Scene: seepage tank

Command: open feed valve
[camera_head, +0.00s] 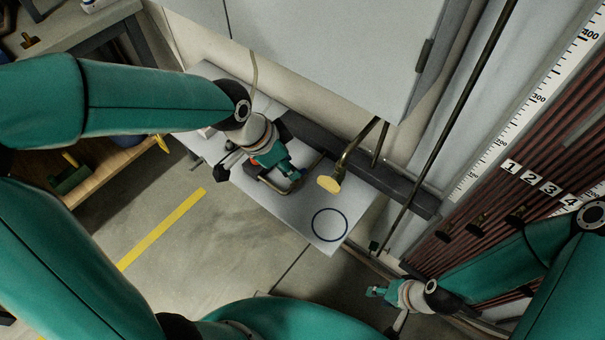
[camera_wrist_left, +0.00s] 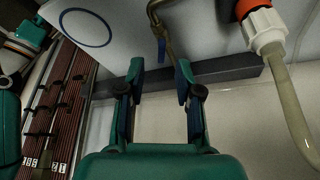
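A bent metal pipe (camera_head: 350,158) with a pale yellow round end hangs over the grey shelf (camera_head: 310,240). In the left wrist view the pipe (camera_wrist_left: 156,14) carries a blue lever (camera_wrist_left: 161,50), which looks like the feed valve handle. I cannot make out the lever in the head view. My left gripper (camera_head: 290,172) is over the shelf, left of the pipe. In its wrist view its fingers (camera_wrist_left: 160,75) are apart and empty, with the lever beyond and between the tips. My right gripper (camera_head: 376,291) is low at the right, away from the shelf; its opening is unclear.
A blue ring (camera_head: 329,225) is marked on the shelf. A large grey tank (camera_head: 320,50) stands above. An orange and white fitting (camera_wrist_left: 264,25) with a hose is right of the left fingers. Brown tubes with numbered tags (camera_head: 530,178) are at the right.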

